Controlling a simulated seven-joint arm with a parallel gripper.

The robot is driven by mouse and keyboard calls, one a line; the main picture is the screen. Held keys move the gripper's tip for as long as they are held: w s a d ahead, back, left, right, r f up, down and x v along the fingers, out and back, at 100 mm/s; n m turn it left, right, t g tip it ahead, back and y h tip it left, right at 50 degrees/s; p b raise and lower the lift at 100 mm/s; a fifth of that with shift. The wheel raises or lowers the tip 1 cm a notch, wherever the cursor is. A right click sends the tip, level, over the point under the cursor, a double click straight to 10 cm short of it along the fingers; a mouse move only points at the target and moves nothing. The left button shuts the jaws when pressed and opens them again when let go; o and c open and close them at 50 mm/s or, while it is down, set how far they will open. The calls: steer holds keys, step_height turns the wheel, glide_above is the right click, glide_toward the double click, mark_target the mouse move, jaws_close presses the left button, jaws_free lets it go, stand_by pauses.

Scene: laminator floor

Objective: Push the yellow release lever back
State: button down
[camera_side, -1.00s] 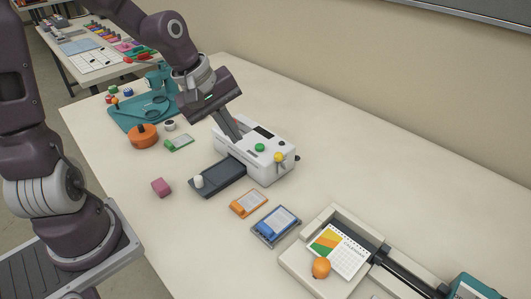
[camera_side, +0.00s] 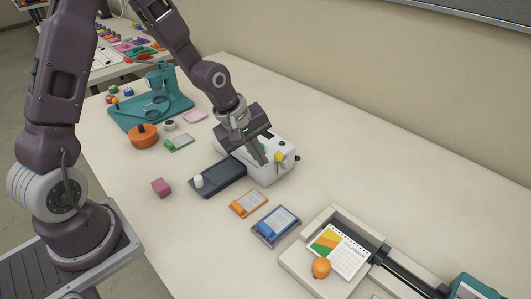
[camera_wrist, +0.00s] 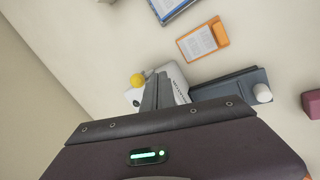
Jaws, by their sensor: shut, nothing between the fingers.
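The white laminator (camera_side: 283,173) stands on the table, with a dark feed tray (camera_side: 222,180) in front of it. The yellow release lever (camera_side: 279,157) has a round knob and sits at the laminator's right end. In the wrist view the yellow knob (camera_wrist: 137,80) is just left of my fingers. My gripper (camera_side: 261,161) is shut and empty, pointing down over the laminator's top. Its tips (camera_wrist: 160,78) are close beside the knob; I cannot tell whether they touch it.
An orange card holder (camera_side: 248,204) and a blue one (camera_side: 276,226) lie in front of the laminator. A cream trimmer (camera_side: 300,262) with a calendar is at the lower right. A pink cube (camera_side: 161,187) is at the left. The table behind the laminator is clear.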

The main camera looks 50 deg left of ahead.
steer(key=shift+w+d, duration=0.25)
steer(key=shift+w, duration=0.55)
steer(key=shift+r, duration=0.15)
